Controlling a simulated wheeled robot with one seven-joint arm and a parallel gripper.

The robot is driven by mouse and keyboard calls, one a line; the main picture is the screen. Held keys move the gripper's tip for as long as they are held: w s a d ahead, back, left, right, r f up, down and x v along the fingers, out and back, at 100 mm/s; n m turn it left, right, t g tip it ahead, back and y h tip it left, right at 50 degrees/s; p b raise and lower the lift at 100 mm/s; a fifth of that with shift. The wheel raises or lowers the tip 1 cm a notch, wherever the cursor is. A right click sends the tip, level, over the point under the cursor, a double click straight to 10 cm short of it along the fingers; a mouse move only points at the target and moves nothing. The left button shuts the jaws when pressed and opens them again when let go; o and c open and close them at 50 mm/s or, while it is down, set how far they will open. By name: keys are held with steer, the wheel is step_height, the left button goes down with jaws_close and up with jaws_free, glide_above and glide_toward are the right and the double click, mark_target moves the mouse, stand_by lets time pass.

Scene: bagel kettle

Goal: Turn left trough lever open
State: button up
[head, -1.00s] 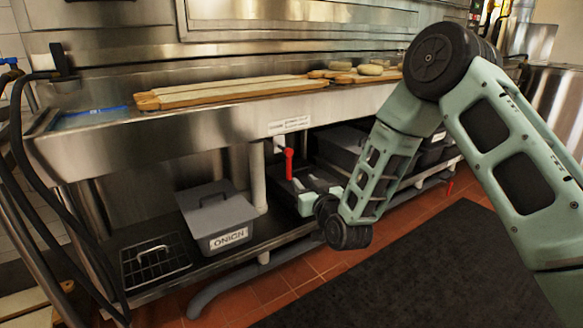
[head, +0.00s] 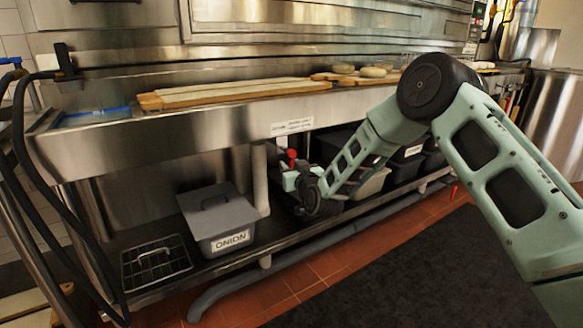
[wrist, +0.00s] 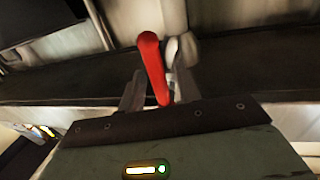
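The red lever (wrist: 153,65) is in the middle of the wrist view, with its lower end between the two fingers of my gripper (wrist: 160,92). The fingers stand apart on either side of it. Whether either one touches it I cannot tell. In the head view only the top of the red lever (head: 292,154) shows above my gripper (head: 291,180), which hides the rest. A pale drain pipe (head: 260,180) hangs under the steel trough (head: 200,132), to the left of the lever. A grey valve fitting (wrist: 187,48) shows beside the lever in the wrist view.
A grey bin labelled ONION (head: 218,222) and a wire rack (head: 155,262) stand on the lower shelf to the left. More bins (head: 402,163) stand to the right behind my arm. Boards (head: 235,90) lie on the trough top. A dark mat (head: 400,270) covers the floor in front.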

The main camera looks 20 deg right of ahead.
jaws_close()
steer(key=shift+d, duration=0.1)
steer(key=shift+w+d+r+n+t+y+b, duration=0.25)
steer(key=shift+d+r+n+y+b, duration=0.75)
steer(key=shift+n, duration=2.35)
steer(key=shift+w+d+r+n+t+y+b, duration=0.1)
steer(key=shift+d+r+n+t+y+b, duration=0.2)
steer(key=shift+n+b, duration=2.25)
steer(key=shift+w+d+r+n+t+y+b, duration=0.2)
steer(key=shift+d+r+n+y+b, duration=0.4)
steer(key=shift+n, duration=3.6)
steer(key=shift+a, duration=0.15)
jaws_free()
steer(key=shift+r, duration=0.1)
